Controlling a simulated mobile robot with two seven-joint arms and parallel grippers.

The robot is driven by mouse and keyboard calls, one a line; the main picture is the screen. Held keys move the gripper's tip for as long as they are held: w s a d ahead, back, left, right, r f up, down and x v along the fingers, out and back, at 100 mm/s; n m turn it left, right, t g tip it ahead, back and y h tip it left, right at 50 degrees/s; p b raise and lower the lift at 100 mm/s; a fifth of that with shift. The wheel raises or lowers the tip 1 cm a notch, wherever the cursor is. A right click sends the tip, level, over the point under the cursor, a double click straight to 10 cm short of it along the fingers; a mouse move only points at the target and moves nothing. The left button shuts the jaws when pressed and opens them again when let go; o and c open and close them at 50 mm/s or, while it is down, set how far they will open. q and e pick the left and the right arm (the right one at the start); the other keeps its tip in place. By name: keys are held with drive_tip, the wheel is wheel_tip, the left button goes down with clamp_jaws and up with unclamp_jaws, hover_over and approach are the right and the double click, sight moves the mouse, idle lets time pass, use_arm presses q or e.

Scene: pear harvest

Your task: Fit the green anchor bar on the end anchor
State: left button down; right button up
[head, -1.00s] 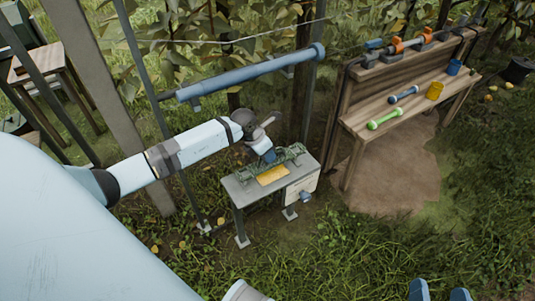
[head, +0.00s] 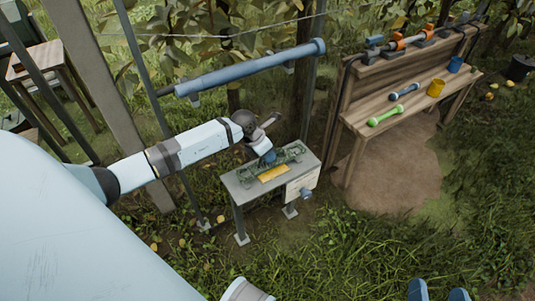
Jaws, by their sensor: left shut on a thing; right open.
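A light green bar with knobbed ends (head: 385,116) lies on the wooden bench, at the right in the head view; it matches the green anchor bar. My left gripper (head: 268,158) points down at a dark green frame-like piece (head: 290,154) on a small grey table (head: 237,187). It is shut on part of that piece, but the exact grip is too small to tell. My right gripper (head: 438,293) is open and empty at the bottom edge, low over the grass, far from the bench. I cannot tell which thing is the end anchor.
A thick blue tube (head: 250,70) spans posts behind the small table. Open grass lies in front.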

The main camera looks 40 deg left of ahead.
idle(0.8)
use_arm(q)
drive_tip(key=shift+f, duration=0.1)
idle(0.5)
drive_tip(key=shift+f+b, duration=0.5)
drive_tip(key=shift+f, duration=0.55)
idle(0.6)
drive_tip(key=c, duration=1)
unclamp_jaws()
drive_tip(key=shift+c, duration=0.2)
